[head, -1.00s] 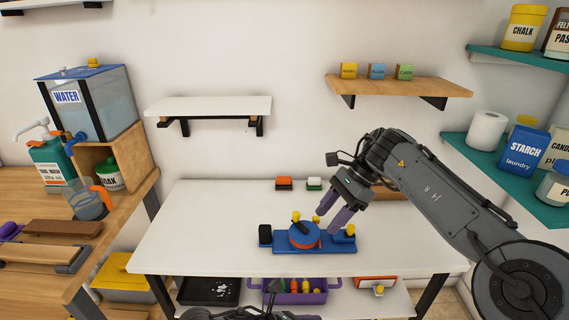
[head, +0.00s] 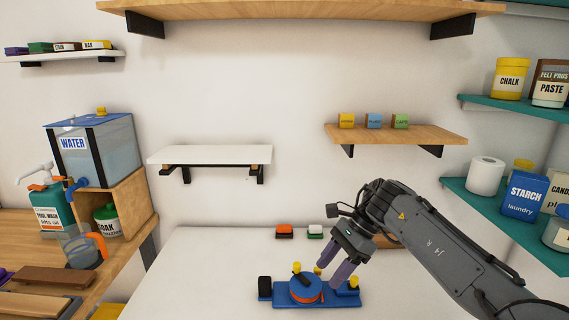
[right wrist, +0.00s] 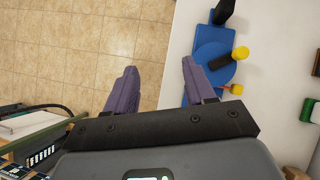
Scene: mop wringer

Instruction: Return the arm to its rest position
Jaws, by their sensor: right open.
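My right arm comes in from the right in the head view. Its gripper (head: 331,275) has two purple fingers pointing down, spread apart with nothing seen between them. In the head view the fingers overlap the right part of a blue device (head: 283,293) with an orange-edged round part and yellow knobs, on the white table (head: 205,265). In the right wrist view the open gripper (right wrist: 157,68) has one finger against the floor and the other near the table edge, beside the blue device (right wrist: 211,62). Contact cannot be told. My left gripper is not in view.
An orange block (head: 284,232) and a green-white block (head: 315,232) lie at the table's back. A white shelf (head: 210,154) and a wooden shelf (head: 400,134) hang above. A water tank (head: 108,150) stands left; teal shelves (head: 470,190) stand right. The table's left part is clear.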

